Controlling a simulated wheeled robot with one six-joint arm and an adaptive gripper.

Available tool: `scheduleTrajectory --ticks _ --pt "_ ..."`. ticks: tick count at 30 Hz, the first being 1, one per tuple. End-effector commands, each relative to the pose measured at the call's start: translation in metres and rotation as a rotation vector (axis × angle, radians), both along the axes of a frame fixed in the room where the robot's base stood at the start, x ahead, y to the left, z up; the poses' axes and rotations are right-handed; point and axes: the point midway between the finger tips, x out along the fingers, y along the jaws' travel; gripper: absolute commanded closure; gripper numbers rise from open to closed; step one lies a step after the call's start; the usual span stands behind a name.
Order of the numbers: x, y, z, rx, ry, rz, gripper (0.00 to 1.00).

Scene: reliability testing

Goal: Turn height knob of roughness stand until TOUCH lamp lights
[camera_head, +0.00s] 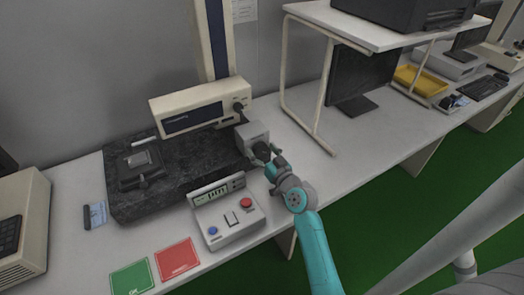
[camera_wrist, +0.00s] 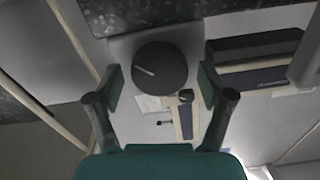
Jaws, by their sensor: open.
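The roughness stand has a black granite base (camera_head: 175,172) and a blue-and-beige column (camera_head: 217,45) carrying a beige drive unit (camera_head: 200,106). A grey box (camera_head: 253,135) at the base's right end bears the dark height knob (camera_head: 262,151). In the wrist view the round black knob (camera_wrist: 165,62), with a pale line on its face, sits between my fingers. My gripper (camera_head: 266,160) is open at the knob; in the wrist view its fingers (camera_wrist: 161,88) show a gap on each side. The TOUCH lamp cannot be made out.
A control box (camera_head: 228,217) with a small display, red and blue buttons stands in front of the base. Green (camera_head: 132,279) and red (camera_head: 177,259) mats lie at the front edge. A white-framed shelf (camera_head: 287,75) stands at right; the bench between is mostly clear.

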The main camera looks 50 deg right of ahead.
Motion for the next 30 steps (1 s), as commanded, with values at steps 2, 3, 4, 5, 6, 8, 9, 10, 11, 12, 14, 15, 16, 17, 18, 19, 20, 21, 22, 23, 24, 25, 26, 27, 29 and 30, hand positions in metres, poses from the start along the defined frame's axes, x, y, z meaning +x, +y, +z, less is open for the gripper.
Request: scheduleTrajectory --ticks 2,3,4,5,6,8,9,10,11,12,14,15,16,17,18,19,20,21,22,23,24,25,26,27,29,30 --pt "0.0014 -0.0004 0.0002 0.0 0.0 0.0 0.2" --pt "0.0015 -0.0005 0.0002 0.0 0.0 0.0 0.2" --pt "0.0015 -0.0005 0.0001 0.0 0.0 0.0 0.2" --pt "0.0015 -0.0005 0.0001 0.0 0.0 0.0 0.2" --pt "0.0014 -0.0005 0.0001 0.0 0.0 0.0 0.2" --pt "0.0013 -0.0005 0.0001 0.0 0.0 0.0 0.2" --pt "0.0012 -0.0005 0.0001 0.0 0.0 0.0 0.27" --pt "0.0012 -0.0005 0.0 0.0 0.0 0.0 0.35" --pt "0.0012 -0.0005 0.0 0.0 0.0 0.0 0.42" --pt "0.0012 -0.0005 0.0 0.0 0.0 0.0 0.52" --pt "0.0011 -0.0004 0.0 0.0 0.0 0.0 0.67" --pt "0.0011 -0.0004 0.0 0.0 0.0 0.0 0.77" --pt "0.0011 -0.0004 0.0 0.0 0.0 0.0 0.8" --pt "0.0011 -0.0004 0.0 0.001 0.0 0.0 0.8" --pt "0.0011 -0.0004 0.0 0.001 0.0 0.0 0.8" --pt "0.0011 -0.0004 0.0 0.001 0.0 0.0 0.8" --pt "0.0011 -0.0004 0.0 0.002 -0.001 0.0 0.8" --pt "0.0011 -0.0005 0.0 0.005 -0.001 0.0 0.8" --pt "0.0011 -0.0005 0.0 0.009 -0.002 0.0 0.8" --pt "0.0011 -0.0005 0.0 0.012 -0.004 0.0 0.8" --pt "0.0011 -0.0005 0.0 0.021 -0.006 0.0 0.8" --pt "0.0011 -0.0006 0.0 0.029 -0.008 0.0 0.8" --pt "0.0011 -0.0006 0.0 0.037 -0.011 0.0 0.8" --pt "0.001 -0.0007 -0.0001 0.053 -0.015 0.0 0.8" --pt "0.001 -0.0008 -0.0001 0.08 -0.023 0.0 0.8" --pt "0.001 -0.001 -0.0001 0.102 -0.029 0.0 0.8"
